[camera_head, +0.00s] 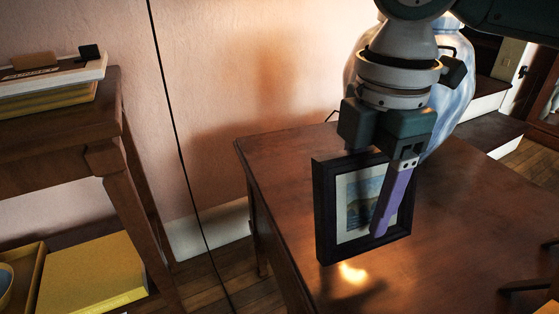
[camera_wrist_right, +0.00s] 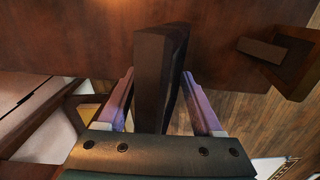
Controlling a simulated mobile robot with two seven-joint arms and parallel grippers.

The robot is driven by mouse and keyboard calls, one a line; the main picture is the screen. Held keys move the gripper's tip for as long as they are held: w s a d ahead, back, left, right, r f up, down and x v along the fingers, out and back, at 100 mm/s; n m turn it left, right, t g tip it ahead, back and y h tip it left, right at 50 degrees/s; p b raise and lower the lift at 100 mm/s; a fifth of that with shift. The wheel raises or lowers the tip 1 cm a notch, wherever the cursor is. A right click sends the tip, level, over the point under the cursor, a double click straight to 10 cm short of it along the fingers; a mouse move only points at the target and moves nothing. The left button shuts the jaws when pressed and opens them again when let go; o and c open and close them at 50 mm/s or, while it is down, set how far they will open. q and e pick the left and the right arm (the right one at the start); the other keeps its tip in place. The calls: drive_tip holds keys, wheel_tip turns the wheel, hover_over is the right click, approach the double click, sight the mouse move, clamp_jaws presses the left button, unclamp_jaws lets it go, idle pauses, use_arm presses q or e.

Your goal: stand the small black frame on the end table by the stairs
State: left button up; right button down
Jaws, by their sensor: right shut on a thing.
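The small black frame (camera_head: 324,215) holds a picture with a pale mat and is upright over the near left part of the brown wooden end table (camera_head: 470,225). My right gripper (camera_head: 378,228) comes down from above and is shut on the frame, with a purple finger across its front. The right wrist view shows the frame (camera_wrist_right: 154,75) edge-on between the two purple fingers. A shadow and a bright spot lie on the tabletop below the frame. I cannot tell whether its lower edge touches the table. My left gripper is not in view.
A blue-and-white vase (camera_head: 452,88) stands behind my right gripper. Stairs (camera_head: 490,105) are at the back right. A wooden side table (camera_head: 60,130) with books stands at left, with a yellow box (camera_head: 95,275) below. The end table's middle looks clear.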

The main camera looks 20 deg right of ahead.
sight(377, 153)
wheel_tip(377, 153, down, 6)
drive_tip(key=b, duration=0.3)
drive_tip(key=shift+r, duration=0.15)
drive_tip(key=shift+c, duration=0.2)
unclamp_jaws()
wheel_tip(377, 153, up, 11)
drive_tip(key=p, duration=0.6)
drive_tip(key=shift+r, duration=0.1)
drive_tip(key=shift+r+p, duration=0.4)
drive_tip(key=shift+r, duration=0.05)
drive_tip(key=shift+s, duration=0.1)
